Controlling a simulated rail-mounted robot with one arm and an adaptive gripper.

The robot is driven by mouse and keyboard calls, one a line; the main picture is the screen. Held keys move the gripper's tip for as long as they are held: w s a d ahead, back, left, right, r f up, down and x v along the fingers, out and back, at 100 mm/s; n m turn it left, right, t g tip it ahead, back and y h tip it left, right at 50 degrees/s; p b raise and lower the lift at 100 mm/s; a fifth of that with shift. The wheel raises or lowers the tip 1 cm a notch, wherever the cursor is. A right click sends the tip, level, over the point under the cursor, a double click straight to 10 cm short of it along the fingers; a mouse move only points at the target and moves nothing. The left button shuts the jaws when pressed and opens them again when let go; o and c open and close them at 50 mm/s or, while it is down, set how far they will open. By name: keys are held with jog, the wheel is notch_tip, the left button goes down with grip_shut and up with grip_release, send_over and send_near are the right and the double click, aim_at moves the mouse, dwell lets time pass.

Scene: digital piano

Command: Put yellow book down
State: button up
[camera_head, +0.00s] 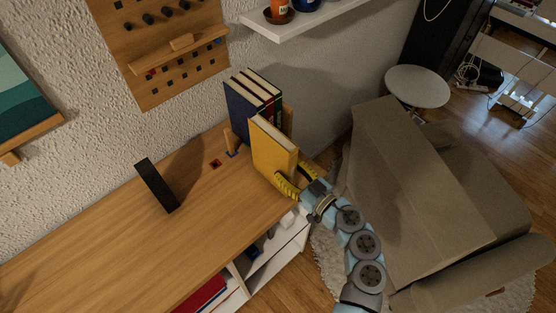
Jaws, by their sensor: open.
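The yellow book (272,150) stands upright on the wooden cabinet top, near its right end. It is in front of a row of upright books (253,100) with dark blue and red covers. My gripper (294,178) is at the lower front edge of the yellow book, with one yellow finger on each side of it. The fingers are open. Whether either finger touches the book cannot be told. The book's far lower side is hidden.
A black upright block (157,186) stands on the cabinet top (110,240) to the left. A small wooden peg (230,141) stands beside the books. A white wall shelf (300,22) is above. A brown armchair (415,190) is at the right.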

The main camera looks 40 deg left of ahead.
jog(key=d, duration=0.6)
jog(key=shift+s+d+r, duration=0.1)
jog(key=shift+s+d, duration=0.15)
jog(key=shift+d, duration=0.15)
